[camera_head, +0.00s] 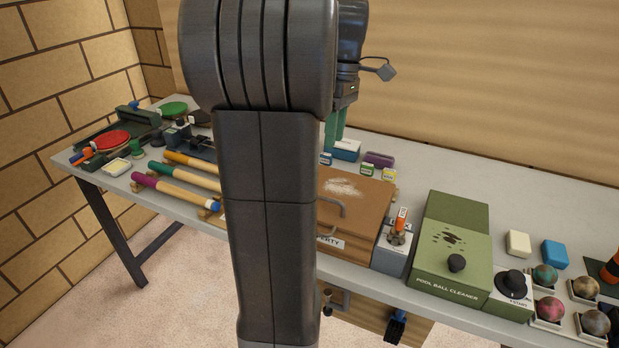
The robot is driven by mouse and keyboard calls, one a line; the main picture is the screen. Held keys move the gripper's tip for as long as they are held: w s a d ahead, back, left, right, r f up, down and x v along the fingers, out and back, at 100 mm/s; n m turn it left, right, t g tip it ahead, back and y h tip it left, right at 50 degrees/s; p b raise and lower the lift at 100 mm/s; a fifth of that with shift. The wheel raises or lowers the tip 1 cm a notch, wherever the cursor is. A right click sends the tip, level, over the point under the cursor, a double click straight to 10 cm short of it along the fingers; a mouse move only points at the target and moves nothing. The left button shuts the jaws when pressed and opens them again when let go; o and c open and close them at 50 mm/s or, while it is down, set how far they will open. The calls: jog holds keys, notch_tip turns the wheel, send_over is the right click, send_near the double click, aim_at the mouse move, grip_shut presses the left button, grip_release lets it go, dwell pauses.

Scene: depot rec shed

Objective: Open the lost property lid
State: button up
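The lost property box (345,249) is a brown wooden box on the table, right of my arm. Its label shows only the letters "PERTY"; my arm hides its left part. The lid (365,200) lies flat and closed, with a white powdery patch on top and a grey curved handle near its front. My gripper (335,130) shows partly behind my arm, with green fingers pointing down, above and toward the back of the lid. It appears apart from the handle. I cannot tell whether the fingers are open or shut.
A grey box with an orange-topped switch (398,240) stands close against the box's right side. Beyond it is a green pool ball cleaner (450,270). Small cartons and a purple item (379,160) lie behind. Cue-like rods (175,190) and red and green bats lie left.

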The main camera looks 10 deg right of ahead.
jog(key=f, duration=0.4)
jog(key=s+a+f, duration=0.1)
jog(key=f, duration=0.4)
jog(key=s+f, duration=0.1)
jog(key=f, duration=0.3)
jog(key=shift+a+f+b, duration=0.15)
jog(key=shift+a+b, duration=0.1)
jog(key=shift+b, duration=0.05)
grip_shut()
